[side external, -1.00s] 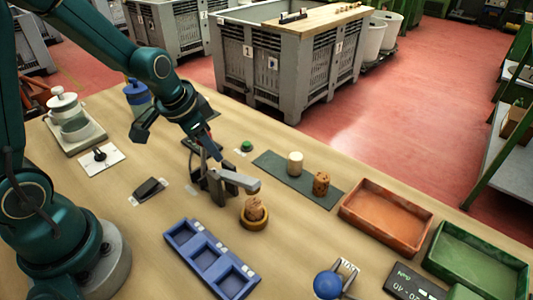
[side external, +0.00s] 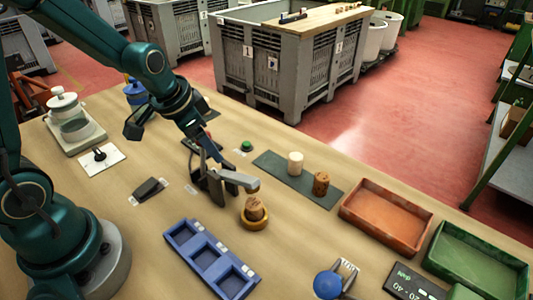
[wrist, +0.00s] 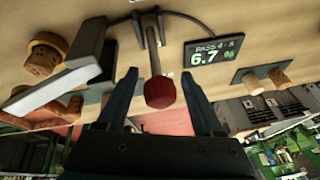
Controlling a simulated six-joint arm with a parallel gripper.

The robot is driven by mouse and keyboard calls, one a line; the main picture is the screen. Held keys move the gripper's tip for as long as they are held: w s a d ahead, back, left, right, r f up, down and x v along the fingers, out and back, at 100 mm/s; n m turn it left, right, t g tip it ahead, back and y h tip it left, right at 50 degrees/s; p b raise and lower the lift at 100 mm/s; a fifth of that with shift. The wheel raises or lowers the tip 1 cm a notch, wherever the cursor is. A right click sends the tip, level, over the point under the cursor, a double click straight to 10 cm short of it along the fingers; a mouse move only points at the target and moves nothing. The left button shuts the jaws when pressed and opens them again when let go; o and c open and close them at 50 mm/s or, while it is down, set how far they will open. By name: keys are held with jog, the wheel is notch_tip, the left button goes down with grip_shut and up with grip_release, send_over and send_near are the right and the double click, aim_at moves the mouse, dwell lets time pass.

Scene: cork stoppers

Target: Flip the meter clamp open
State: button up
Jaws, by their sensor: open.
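The meter clamp (side external: 216,184) stands mid-table in the side view. Its grey bar (side external: 240,180) reaches right, with its end above or close to a cork (side external: 255,208) in a round tan holder (side external: 254,222). In the wrist view, a lever with a red knob (wrist: 160,93) points toward me, and the grey bar (wrist: 78,70) is at left beside the held cork (wrist: 42,60). My gripper (wrist: 159,76) is open, its fingers on either side of the lever. It also shows at the clamp in the side view (side external: 207,157), where the fingertips are partly hidden.
A meter display (wrist: 213,50) reads 6.7 % with PASS 4-8. Two corks (side external: 295,163) (side external: 320,183) stand on a dark mat (side external: 275,170). A blue tray (side external: 211,259) lies in front; orange (side external: 365,235) and green (side external: 445,275) trays are at right.

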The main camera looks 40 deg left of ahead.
jog(key=shift+v, duration=1.95)
jog(key=shift+r, duration=0.25)
jog(key=c, duration=0.8)
notch_tip(320, 180, up, 15)
jog(key=shift+f, duration=0.2)
grip_shut()
jog(key=w+f+n, duration=0.2)
jog(key=w+f, duration=0.1)
jog(key=f, duration=1.1)
jog(key=shift+f+n+g+h, duration=0.3)
jog(key=shift+f+h, duration=0.1)
